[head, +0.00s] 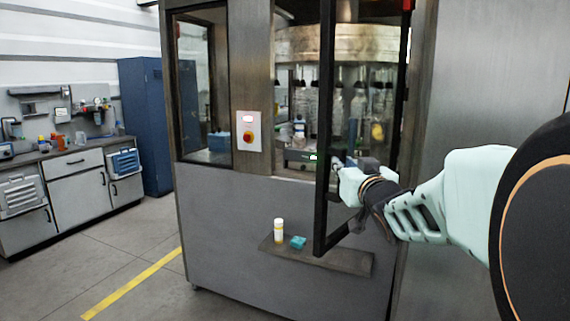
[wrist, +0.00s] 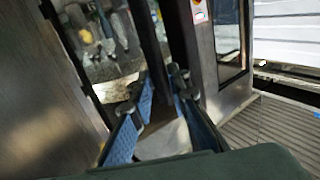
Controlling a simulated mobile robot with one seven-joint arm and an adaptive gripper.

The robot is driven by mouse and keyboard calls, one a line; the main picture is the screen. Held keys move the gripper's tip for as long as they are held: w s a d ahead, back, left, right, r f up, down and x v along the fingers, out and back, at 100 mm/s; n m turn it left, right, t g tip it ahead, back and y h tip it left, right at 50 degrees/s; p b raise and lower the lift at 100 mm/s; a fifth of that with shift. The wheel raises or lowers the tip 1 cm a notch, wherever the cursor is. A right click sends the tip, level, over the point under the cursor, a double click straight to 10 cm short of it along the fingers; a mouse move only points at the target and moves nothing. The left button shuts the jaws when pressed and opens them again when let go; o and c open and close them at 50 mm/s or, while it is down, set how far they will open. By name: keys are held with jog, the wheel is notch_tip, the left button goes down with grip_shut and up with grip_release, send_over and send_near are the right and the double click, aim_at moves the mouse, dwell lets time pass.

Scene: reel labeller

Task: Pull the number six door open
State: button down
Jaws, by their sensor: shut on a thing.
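The door (head: 326,90) is a black-framed glass panel on the front of the grey machine, and it stands ajar, swung out from the opening. No number can be read on it. My gripper (head: 338,168) is at the door's free left edge, about halfway up, shut on it. In the wrist view my gripper (wrist: 162,88) has its two blue-padded fingers on either side of the dark door edge. I cannot tell whether it holds a handle or the frame bar. Inside the opening, bottles (head: 358,108) hang or stand around a carousel.
A ledge (head: 340,262) below the opening holds a white-and-yellow bottle (head: 279,230) and a teal block (head: 298,242). A red stop button (head: 248,137) sits left of the opening. A blue cabinet (head: 145,115) and workbench (head: 75,160) stand at left. Floor in front left is clear.

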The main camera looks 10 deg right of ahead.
jog(key=shift+s+d+r+h, duration=0.1)
jog(key=shift+d+r+h, duration=0.25)
jog(key=shift+d, duration=0.45)
jog(key=c, duration=2.2)
grip_release()
jog(key=shift+c, duration=0.2)
jog(key=o, duration=0.4)
jog(key=shift+w+d+f, duration=0.25)
jog(key=shift+d, duration=0.05)
jog(key=shift+a, duration=0.35)
jog(key=shift+a, duration=0.15)
